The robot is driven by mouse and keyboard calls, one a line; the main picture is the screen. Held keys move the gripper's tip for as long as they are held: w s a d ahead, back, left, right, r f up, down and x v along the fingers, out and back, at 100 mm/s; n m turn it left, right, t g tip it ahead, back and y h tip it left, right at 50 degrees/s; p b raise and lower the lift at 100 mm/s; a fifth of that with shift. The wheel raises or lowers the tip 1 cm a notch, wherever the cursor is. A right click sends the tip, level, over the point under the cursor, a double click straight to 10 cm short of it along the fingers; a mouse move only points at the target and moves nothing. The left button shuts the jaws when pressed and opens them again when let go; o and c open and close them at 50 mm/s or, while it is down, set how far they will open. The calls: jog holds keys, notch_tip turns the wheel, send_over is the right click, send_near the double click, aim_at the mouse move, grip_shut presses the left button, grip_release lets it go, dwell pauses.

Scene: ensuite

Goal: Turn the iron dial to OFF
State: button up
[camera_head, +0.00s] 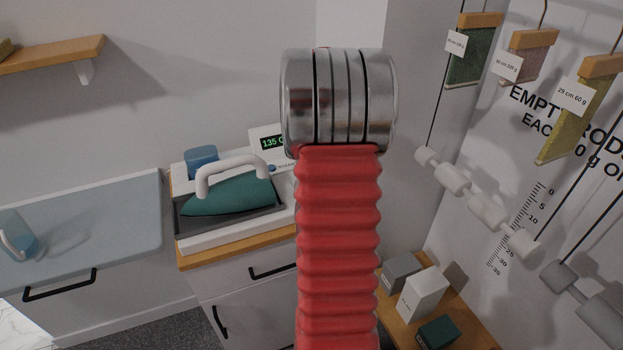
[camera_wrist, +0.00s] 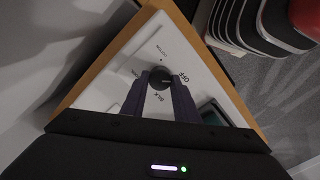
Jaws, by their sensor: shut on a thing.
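The iron dial (camera_wrist: 160,74) is a small dark round knob on a white panel (camera_wrist: 181,45) in the wrist view. Labels stand around it; OFF is just to its right and SILK is below it. My gripper (camera_wrist: 161,86) has its two dark fingers on either side of the knob, shut on it. I cannot tell which label the dial points to. In the head view the teal iron (camera_head: 229,197) with a white handle rests on its white station, and the display (camera_head: 273,142) reads 135. My gripper and the dial are hidden there behind my red arm.
A wooden-topped cabinet (camera_head: 242,258) carries the iron station. A blue ironing board (camera_head: 90,225) is to the left. Small boxes (camera_head: 424,293) stand on a low wooden table at right. Fabric samples and weights hang from rods on the right wall.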

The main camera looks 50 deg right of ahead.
jog(key=o, duration=1.1)
jog(key=shift+w+r, duration=0.1)
jog(key=shift+c, duration=0.2)
notch_tip(320, 180, up, 14)
jog(key=shift+f, duration=0.2)
